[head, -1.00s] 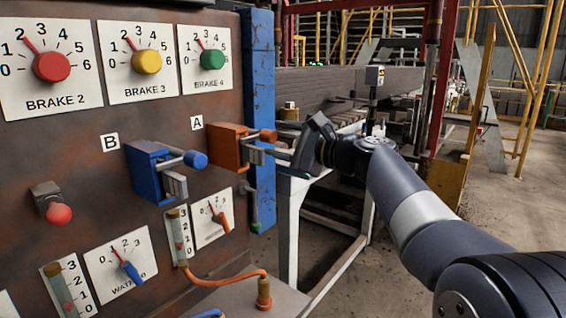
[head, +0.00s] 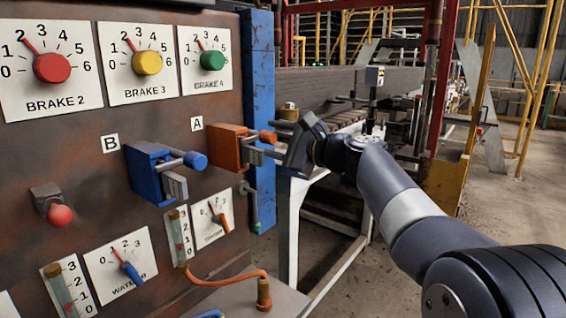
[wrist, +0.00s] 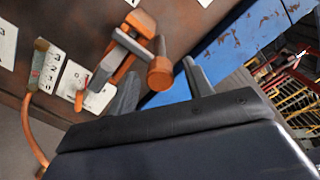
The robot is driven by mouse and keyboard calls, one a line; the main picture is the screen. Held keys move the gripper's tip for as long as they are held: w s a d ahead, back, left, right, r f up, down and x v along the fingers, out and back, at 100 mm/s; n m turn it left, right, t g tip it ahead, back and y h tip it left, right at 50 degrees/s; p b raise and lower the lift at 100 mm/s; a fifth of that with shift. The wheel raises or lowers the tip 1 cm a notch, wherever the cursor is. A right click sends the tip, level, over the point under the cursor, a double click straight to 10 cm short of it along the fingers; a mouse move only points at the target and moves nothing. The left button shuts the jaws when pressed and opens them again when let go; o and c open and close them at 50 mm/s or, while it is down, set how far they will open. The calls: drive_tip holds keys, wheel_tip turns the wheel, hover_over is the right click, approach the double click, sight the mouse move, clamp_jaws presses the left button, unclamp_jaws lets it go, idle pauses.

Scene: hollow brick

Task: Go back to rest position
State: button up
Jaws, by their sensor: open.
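My gripper (head: 281,153) is at the right side of the control panel, just right of the orange lever unit A (head: 226,147). In the wrist view its two fingers (wrist: 163,86) stand apart, open and with nothing held between them. The orange knob (wrist: 160,73) of unit A shows just beyond and between the fingertips. In the head view that knob (head: 268,136) is near the fingers; I cannot tell whether they touch it. My arm reaches in from the lower right.
The blue lever unit B (head: 152,172) is left of A. Brake dials, a red button (head: 60,215) and gauges cover the panel. A blue post (head: 259,90) edges it. A white frame (head: 293,230) stands below my gripper. Open floor lies at right.

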drive_tip(key=shift+w+a+r+m+p, duration=0.25)
drive_tip(key=shift+a+m+p, duration=0.1)
drive_tip(key=shift+p, duration=0.25)
drive_tip(key=shift+s+d+m+p, duration=0.15)
drive_tip(key=shift+m+p, duration=0.7)
drive_tip(key=m+p, duration=1)
drive_tip(key=p, duration=0.1)
drive_tip(key=shift+m, duration=0.4)
drive_tip(key=b+v, duration=0.1)
drive_tip(key=v, duration=0.8)
drive_tip(key=shift+s+d+f, duration=0.25)
drive_tip(key=shift+d, duration=0.05)
